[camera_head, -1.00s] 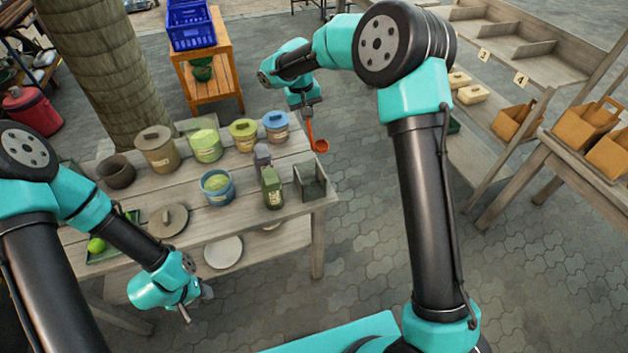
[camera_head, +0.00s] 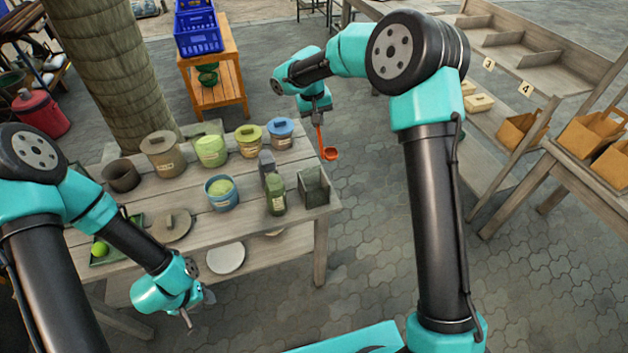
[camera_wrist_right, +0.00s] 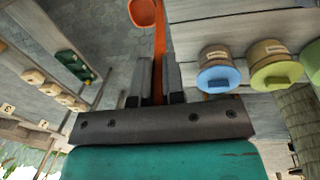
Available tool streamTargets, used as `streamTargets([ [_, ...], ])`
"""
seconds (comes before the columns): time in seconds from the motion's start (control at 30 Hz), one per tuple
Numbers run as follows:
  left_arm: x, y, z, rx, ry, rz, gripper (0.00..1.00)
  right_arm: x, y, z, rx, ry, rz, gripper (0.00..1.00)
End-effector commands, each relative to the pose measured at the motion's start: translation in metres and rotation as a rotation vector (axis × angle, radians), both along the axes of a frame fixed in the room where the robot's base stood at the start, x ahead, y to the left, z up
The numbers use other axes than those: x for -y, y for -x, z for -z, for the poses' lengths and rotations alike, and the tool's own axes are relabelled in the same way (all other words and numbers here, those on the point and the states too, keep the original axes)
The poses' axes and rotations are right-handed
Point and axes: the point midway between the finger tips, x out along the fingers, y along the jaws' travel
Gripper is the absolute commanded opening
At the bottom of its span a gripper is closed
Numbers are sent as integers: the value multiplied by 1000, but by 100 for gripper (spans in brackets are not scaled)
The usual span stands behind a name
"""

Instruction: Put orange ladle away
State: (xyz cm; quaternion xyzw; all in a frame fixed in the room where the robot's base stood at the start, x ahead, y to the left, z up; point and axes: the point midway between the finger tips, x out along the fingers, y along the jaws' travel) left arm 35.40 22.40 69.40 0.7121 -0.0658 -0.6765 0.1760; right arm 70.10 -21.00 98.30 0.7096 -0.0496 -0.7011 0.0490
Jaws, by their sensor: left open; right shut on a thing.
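The orange ladle (camera_head: 330,153) hangs from my right gripper (camera_head: 319,117), bowl end down, past the table's far right corner. In the right wrist view the gripper (camera_wrist_right: 159,82) is shut on the handle of the ladle (camera_wrist_right: 146,13), whose bowl shows at the top edge. The ladle looks clear of the table. My left gripper (camera_head: 187,318) is open and empty, low in front of the table's near edge. A grey open square box (camera_head: 313,189) stands at the table's right end.
The wooden table (camera_head: 240,205) holds several lidded pots, a blue pot (camera_head: 220,195) with green contents and a green bottle (camera_head: 277,195). A shelf with numbered compartments (camera_head: 535,62) stands at right, with brown boxes (camera_head: 590,130). Paved floor lies between.

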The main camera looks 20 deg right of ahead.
Motion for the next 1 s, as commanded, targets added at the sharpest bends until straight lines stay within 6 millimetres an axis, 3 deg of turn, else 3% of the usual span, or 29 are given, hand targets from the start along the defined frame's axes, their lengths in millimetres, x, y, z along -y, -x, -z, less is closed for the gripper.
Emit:
streamTargets([
  [0.27,0,0,0,0,0,0,43,-1,18,-27,3,0,0,0],
  [0.67,0,0,0,0,0,0,43,-3,90,-101,3,-1,18,0],
  [0.8,0,0,0,0,0,0,43,-4,111,-120,6,-7,91,0],
  [1.0,0,0,0,0,0,0,43,-9,115,-127,9,-17,285,0],
])
